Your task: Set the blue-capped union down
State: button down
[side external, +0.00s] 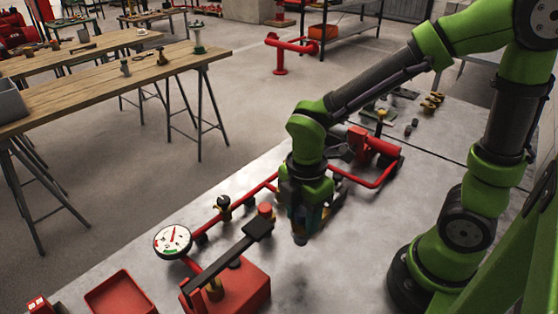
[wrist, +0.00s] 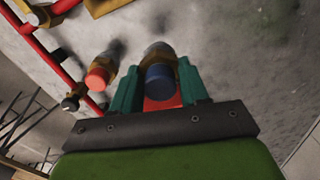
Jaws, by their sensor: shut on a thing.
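The blue-capped union shows in the wrist view with its blue cap (wrist: 160,84) between the teal fingers of my gripper (wrist: 157,88). Its brass and grey body reaches out beyond the fingertips. My gripper is shut on it. In the side view my gripper (side external: 306,215) points down over the grey metal table (side external: 335,270), to the right of the red pipework. A dark end of the union (side external: 300,238) shows below the fingers, close to the tabletop. I cannot tell whether it touches. The blue cap is hidden in the side view.
A red-capped fitting (wrist: 97,77) stands beside the held union. A red pump block with a black lever (side external: 228,262), a pressure gauge (side external: 172,241) and red pipes (side external: 238,203) lie to the left. A red tray (side external: 121,295) is at front left. Bare tabletop lies in front.

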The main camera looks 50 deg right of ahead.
aim_at(302, 232)
jog(key=shift+f, duration=2.6)
jog(key=shift+f, duration=0.15)
jog(key=c, duration=0.6)
grip_release()
jog(key=shift+o, duration=0.2)
